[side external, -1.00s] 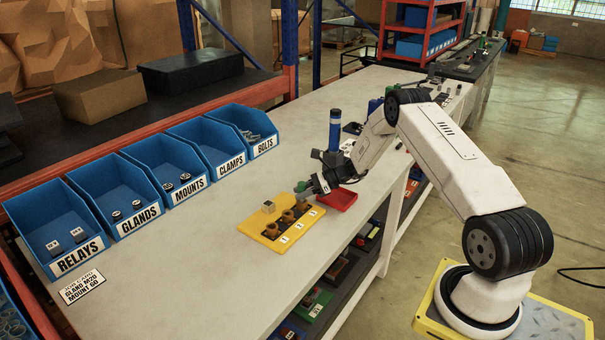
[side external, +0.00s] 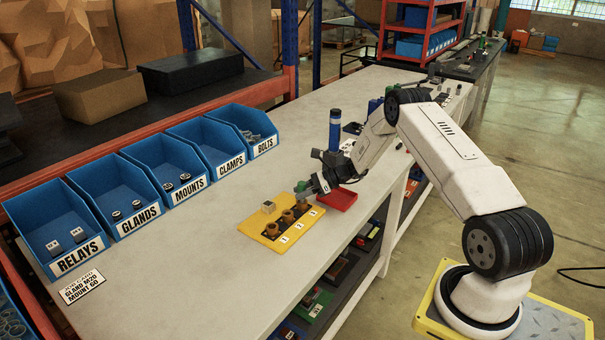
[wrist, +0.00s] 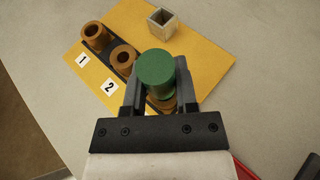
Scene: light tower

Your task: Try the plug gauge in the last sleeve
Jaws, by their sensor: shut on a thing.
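My gripper (wrist: 158,84) is shut on the green plug gauge (wrist: 155,66), whose round top faces the wrist camera. In the side view the gripper (side external: 311,187) is over the third-sleeve end of the yellow board (side external: 262,236). The last sleeve (wrist: 164,103), copper-brown, is mostly hidden under the gauge and fingers. I cannot tell whether the gauge tip is inside it or just above it. Sleeve 1 (wrist: 96,35) and sleeve 2 (wrist: 125,57) stand upright and open in the dark strip, beside their number labels.
A grey square hollow block (wrist: 162,23) stands on the board behind the sleeves. A red tray (side external: 339,199) lies beside the gripper, and a blue-and-black cylinder (side external: 335,130) stands behind it. Labelled blue bins (side external: 120,197) line the back.

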